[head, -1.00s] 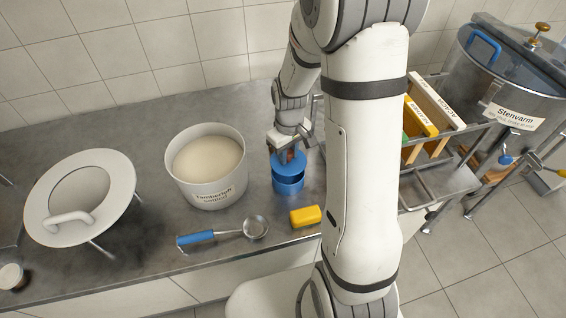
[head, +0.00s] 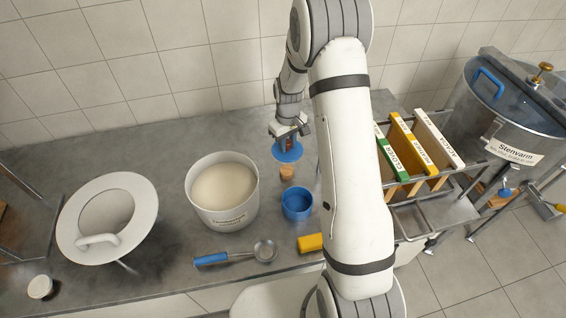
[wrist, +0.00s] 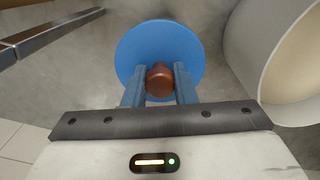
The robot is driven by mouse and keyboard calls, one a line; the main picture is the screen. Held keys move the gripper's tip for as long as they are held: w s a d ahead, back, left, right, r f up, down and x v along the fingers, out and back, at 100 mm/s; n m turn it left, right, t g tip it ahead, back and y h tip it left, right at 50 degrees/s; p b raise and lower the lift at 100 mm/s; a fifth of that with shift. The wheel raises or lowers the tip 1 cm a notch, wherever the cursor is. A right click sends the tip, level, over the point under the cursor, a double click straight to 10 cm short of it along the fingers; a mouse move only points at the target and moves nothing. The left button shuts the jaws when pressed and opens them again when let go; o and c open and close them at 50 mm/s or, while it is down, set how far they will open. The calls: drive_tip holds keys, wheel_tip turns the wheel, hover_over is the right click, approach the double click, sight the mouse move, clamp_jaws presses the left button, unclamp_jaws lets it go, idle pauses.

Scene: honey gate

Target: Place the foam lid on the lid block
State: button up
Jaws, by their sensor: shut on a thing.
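The foam lid is a round blue disc (head: 289,155) with a red-brown knob. My gripper (head: 290,130) is shut on that knob and holds the lid roughly level. The lid also shows in the wrist view (wrist: 150,40), with the knob between my fingers (wrist: 159,82). In the head view a small tan wooden block (head: 286,173), which looks like the lid block, shows just in front of the lid's near edge. The lid appears raised and apart from it; the gap is hard to judge. The block is not visible in the wrist view.
An open blue cup (head: 297,205) stands in front of the block. A white tub of pale contents (head: 246,205) is at left and shows close by in the wrist view (wrist: 250,55). A ladle (head: 215,258), yellow block (head: 311,243) and frame rack (head: 405,215) are nearby.

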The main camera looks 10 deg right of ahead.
drive_tip(key=f, duration=0.2)
drive_tip(key=f+p, duration=0.1)
drive_tip(key=f, duration=0.2)
drive_tip(key=shift+w+f, duration=0.3)
drive_tip(key=shift+f, duration=0.1)
drive_tip(key=shift+f+p, duration=0.6)
drive_tip(key=shift+f, duration=1.65)
drive_tip(key=shift+f, duration=0.15)
drive_tip(key=o, duration=1)
drive_tip(key=shift+c, duration=0.2)
